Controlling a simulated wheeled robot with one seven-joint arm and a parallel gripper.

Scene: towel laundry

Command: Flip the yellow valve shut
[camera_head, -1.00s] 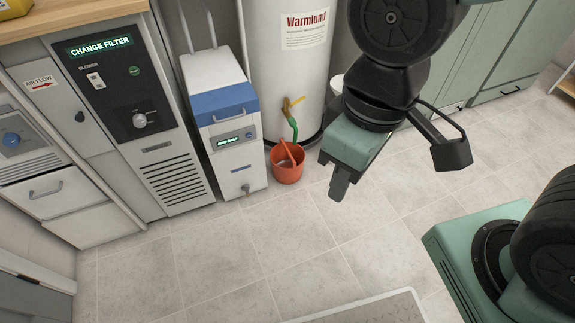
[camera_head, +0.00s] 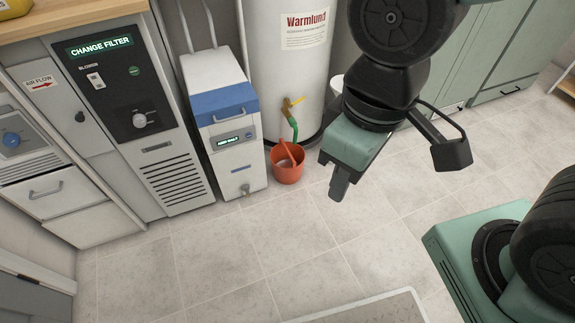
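My gripper (camera_head: 340,190) is to the right of the bucket in the picture, pointing down, apart from the valve. Its fingers look close together, but from this angle I cannot tell whether they are open or shut. I see nothing held in it.
A white unit with a blue lid (camera_head: 224,104) stands left of the tank. A grey cabinet with a "CHANGE FILTER" display (camera_head: 100,44) is farther left. Green cabinets (camera_head: 490,50) line the back right. The tiled floor (camera_head: 230,250) in front is clear, with a pale-edged mat (camera_head: 375,309) at the bottom.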

